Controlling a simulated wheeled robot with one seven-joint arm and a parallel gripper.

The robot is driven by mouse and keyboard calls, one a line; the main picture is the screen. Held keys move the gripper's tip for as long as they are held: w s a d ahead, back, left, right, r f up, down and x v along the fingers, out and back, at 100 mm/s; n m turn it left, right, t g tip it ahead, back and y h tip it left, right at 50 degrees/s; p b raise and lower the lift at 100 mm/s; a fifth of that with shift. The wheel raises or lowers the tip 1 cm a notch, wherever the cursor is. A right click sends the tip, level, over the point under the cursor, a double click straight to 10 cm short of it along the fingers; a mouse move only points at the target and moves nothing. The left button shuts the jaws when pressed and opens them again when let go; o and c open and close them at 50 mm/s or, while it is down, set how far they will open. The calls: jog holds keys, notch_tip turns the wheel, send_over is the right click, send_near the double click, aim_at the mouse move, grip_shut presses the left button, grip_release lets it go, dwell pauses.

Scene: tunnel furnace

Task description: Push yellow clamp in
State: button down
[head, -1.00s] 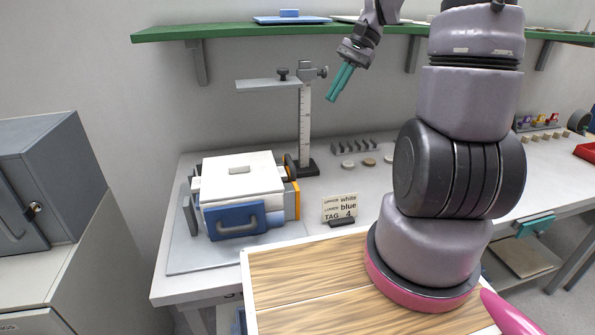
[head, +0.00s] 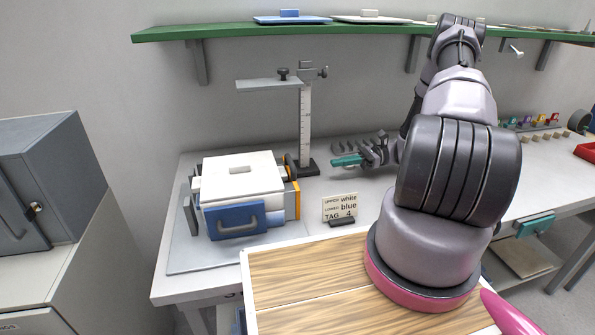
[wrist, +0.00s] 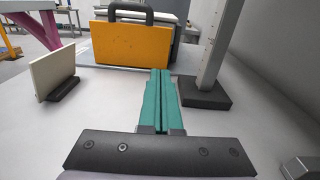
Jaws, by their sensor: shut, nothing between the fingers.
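The yellow clamp is an orange-yellow plate with a dark handle. In the head view the yellow clamp (head: 292,199) stands at the right side of the box with a white top (head: 240,178) and a blue front (head: 236,221). In the wrist view the yellow clamp (wrist: 133,44) faces me, upright, ahead of the fingers. My gripper (head: 346,161) has teal fingers, pointing left toward the clamp, low over the table. In the wrist view the fingers (wrist: 161,90) are shut together with nothing between them, and apart from the clamp.
A height gauge (head: 305,125) with a dark base (wrist: 205,94) stands just right of the fingers' line. A tag card (head: 340,206) stands in front; it shows at left in the wrist view (wrist: 54,72). The table between fingers and clamp is clear.

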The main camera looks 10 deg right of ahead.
jog(key=shift+f, duration=0.3)
jog(key=shift+a+f, duration=0.1)
jog(key=shift+a, duration=0.1)
jog(key=a, duration=1.3)
jog(key=shift+a, duration=0.25)
